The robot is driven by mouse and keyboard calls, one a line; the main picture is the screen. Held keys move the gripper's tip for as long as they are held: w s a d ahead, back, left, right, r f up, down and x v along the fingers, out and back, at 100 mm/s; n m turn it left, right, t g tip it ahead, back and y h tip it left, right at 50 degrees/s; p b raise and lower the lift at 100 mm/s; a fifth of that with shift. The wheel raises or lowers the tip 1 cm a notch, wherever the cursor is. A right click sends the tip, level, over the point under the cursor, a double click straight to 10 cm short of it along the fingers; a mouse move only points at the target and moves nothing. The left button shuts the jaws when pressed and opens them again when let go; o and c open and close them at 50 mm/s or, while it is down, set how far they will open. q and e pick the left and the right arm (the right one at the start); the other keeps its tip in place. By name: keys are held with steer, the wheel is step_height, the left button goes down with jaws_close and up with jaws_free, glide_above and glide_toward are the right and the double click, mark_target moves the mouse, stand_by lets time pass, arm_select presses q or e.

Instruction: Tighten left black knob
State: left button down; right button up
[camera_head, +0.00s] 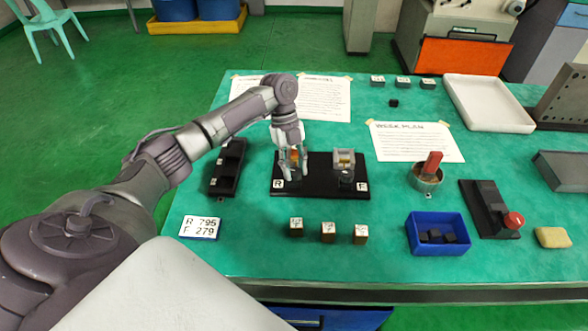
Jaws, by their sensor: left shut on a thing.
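A black base plate (318,188) lies on the green table, with an R label (278,184) at its left and an F label (362,187) at its right. My left gripper (292,172) reaches down over the left fixture on the plate. Its fingers are closed around the front of that fixture, where the left black knob sits. The fingers hide most of the knob, so I cannot see how far it is turned. An orange-yellow piece shows between the fingers. The right fixture (344,160) is a grey block with a dark knob (346,175) in front. My right gripper is not in view.
Three small labelled cubes (328,232) stand in front of the plate. A black tray (227,168) is at the left, a blue bin (438,233) and a round pot (426,178) at the right. Paper sheets (415,141) lie behind.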

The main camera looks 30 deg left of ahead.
arm_select(q)
steer(key=shift+m, duration=0.5)
steer(key=c, duration=0.8)
jaws_free()
steer(key=shift+o, duration=0.2)
steer(key=shift+r, duration=0.1)
steer(key=v, duration=1.1)
steer(key=shift+w+r, duration=0.3)
steer(key=shift+r, duration=0.1)
